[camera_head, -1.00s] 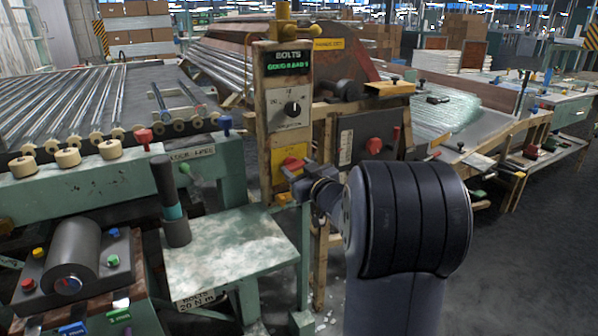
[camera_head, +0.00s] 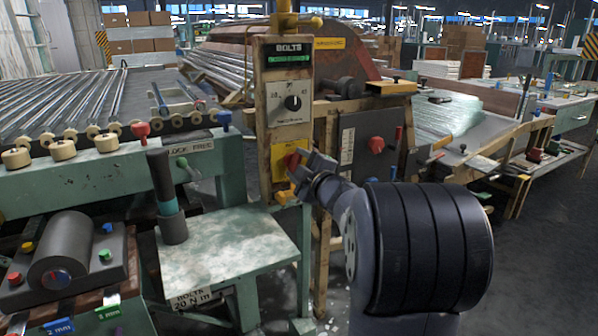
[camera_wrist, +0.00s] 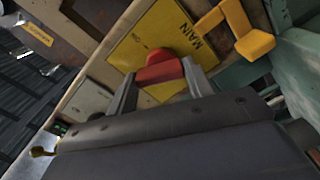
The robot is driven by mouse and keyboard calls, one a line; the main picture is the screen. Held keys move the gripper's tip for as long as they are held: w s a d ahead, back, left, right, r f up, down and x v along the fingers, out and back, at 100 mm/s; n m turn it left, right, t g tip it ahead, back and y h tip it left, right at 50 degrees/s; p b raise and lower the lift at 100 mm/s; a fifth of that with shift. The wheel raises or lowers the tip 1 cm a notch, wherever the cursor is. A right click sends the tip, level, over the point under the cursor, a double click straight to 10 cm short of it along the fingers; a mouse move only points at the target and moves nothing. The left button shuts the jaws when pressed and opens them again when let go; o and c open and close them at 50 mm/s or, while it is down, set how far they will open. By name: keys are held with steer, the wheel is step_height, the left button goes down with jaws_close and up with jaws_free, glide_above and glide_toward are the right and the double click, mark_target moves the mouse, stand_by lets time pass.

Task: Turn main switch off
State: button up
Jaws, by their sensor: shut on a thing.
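The main switch is a red knob (camera_wrist: 160,68) on a yellow plate (camera_wrist: 140,42) marked MAIN, seen in the wrist view. In the head view the red knob (camera_head: 292,160) and its yellow plate (camera_head: 281,173) sit low on the wooden control post, partly covered by my gripper. My gripper (camera_head: 301,166) reaches the post from the right. In the wrist view its two fingers (camera_wrist: 160,82) are shut on the red knob, one on each side. The knob's lower part is hidden between the fingers. I cannot tell which switch position it marks.
Above is a dial panel (camera_head: 291,105) with a black knob, under a BOLTS display (camera_head: 290,55). A yellow bracket (camera_wrist: 238,27) stands close beside the plate. A grey box with another red knob (camera_head: 376,145) is to the right. A green bench (camera_head: 232,250) lies below left.

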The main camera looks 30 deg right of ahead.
steer(key=n+b, duration=0.2)
steer(key=n, duration=0.3)
steer(key=shift+a+f, duration=0.1)
steer(key=shift+n+b, duration=0.3)
stand_by(0.4)
steer(key=o, duration=1)
steer(key=shift+s, duration=0.1)
steer(key=s+p, duration=0.1)
steer(key=s, duration=0.4)
steer(key=s+p, duration=0.1)
steer(key=s, duration=0.4)
steer(key=shift+s+d+p, duration=0.2)
steer(key=shift+s+p, duration=0.1)
steer(key=shift+s, duration=0.05)
steer(key=shift+w, duration=0.1)
